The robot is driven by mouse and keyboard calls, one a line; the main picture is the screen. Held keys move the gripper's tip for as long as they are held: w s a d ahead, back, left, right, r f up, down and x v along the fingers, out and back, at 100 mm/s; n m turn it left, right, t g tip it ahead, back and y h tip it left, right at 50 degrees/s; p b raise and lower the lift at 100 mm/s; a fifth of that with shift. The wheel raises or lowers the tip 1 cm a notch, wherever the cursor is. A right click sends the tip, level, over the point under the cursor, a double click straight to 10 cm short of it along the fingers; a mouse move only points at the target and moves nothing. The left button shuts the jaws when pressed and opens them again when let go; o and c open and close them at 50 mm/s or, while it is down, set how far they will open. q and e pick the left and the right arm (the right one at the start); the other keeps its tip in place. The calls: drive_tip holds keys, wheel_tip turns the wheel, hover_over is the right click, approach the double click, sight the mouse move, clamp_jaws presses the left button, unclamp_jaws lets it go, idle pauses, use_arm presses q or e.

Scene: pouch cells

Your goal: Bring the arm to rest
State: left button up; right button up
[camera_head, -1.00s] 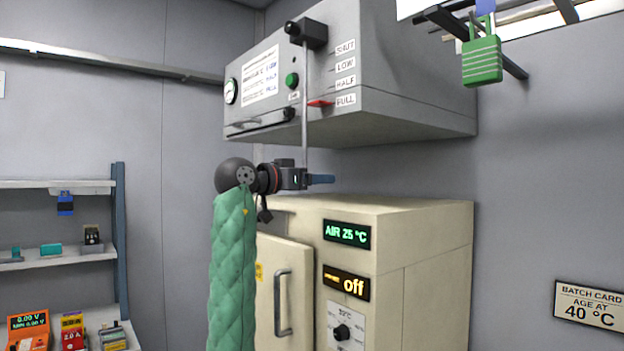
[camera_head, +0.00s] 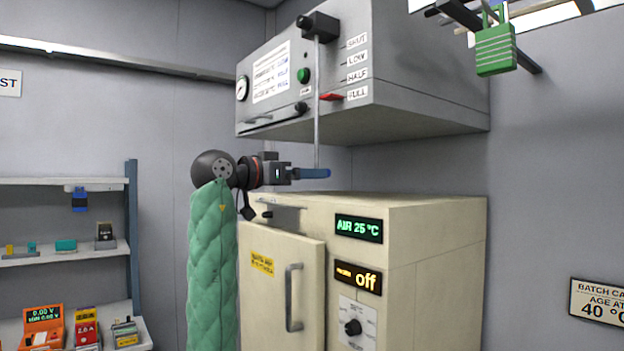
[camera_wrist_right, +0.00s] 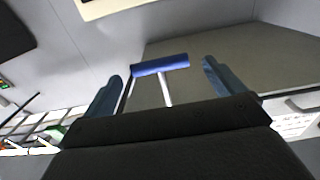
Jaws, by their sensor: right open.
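My right gripper (camera_head: 306,173) is level in the head view, in front of the grey hood's underside and above the cream oven. Its arm wears a green quilted sleeve (camera_head: 212,265). In the right wrist view its two blue-grey fingers (camera_wrist_right: 160,82) are spread apart. A blue bar handle (camera_wrist_right: 160,65) on a pale rod shows between and beyond the fingertips, with gaps on both sides. In the head view the thin rod (camera_head: 317,110) hangs from a black block on the hood down to the fingertips. My left gripper is not in view.
The grey hood (camera_head: 430,90) overhangs, its red pointer (camera_head: 331,97) by FULL. The cream oven (camera_head: 440,240) stands below; its door (camera_head: 265,300) looks slightly ajar. A shelf (camera_head: 60,255) with small devices is at left. A green padlock (camera_head: 496,50) hangs at upper right.

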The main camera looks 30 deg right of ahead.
drive_tip(key=shift+a, duration=0.45)
idle(0.3)
